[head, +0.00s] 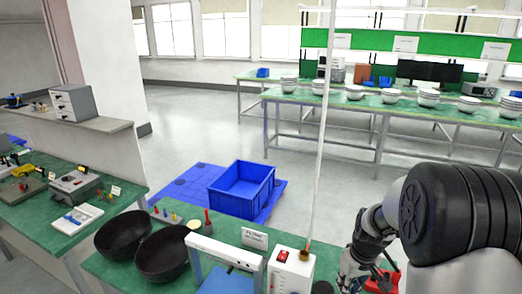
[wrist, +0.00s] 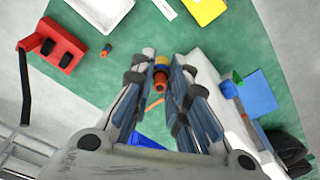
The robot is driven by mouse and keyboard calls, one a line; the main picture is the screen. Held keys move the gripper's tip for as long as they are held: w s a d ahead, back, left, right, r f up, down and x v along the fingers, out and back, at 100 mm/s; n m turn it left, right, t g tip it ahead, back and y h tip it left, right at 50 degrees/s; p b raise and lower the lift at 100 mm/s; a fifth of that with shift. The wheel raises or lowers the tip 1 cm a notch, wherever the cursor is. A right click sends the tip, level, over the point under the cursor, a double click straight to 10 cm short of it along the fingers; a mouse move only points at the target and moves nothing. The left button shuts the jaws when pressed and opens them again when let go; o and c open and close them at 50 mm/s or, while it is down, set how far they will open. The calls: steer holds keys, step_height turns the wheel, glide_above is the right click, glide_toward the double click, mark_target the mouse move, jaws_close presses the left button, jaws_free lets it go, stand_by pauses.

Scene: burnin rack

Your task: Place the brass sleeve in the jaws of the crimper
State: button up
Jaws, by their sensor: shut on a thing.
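My gripper (wrist: 159,66) is shut on a small brass-orange sleeve (wrist: 161,76), which shows between the fingers with a bluish band at its middle. The crimper (wrist: 57,49) is red with black parts and a long black handle; it lies to the left in the wrist view, apart from the gripper. In the head view my gripper (head: 352,268) is at the lower right, beside a red thing (head: 381,280) that is partly hidden and looks like the crimper. The held sleeve cannot be made out there.
A small orange-brown cylinder (wrist: 107,49) stands near the crimper. A white tray (wrist: 100,10) and a yellow thing (wrist: 204,8) lie at the top of the wrist view. A white box with a red button (head: 291,270) and black bowls (head: 124,234) stand on the green bench.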

steer(key=s+a+f+m+b, duration=0.1)
steer(key=s+a+m+b, duration=0.1)
steer(key=s+a, duration=0.4)
steer(key=a, duration=0.4)
steer(key=shift+s+a+f, duration=0.15)
steer(key=shift+s+f, duration=0.1)
steer(key=shift+s, duration=0.1)
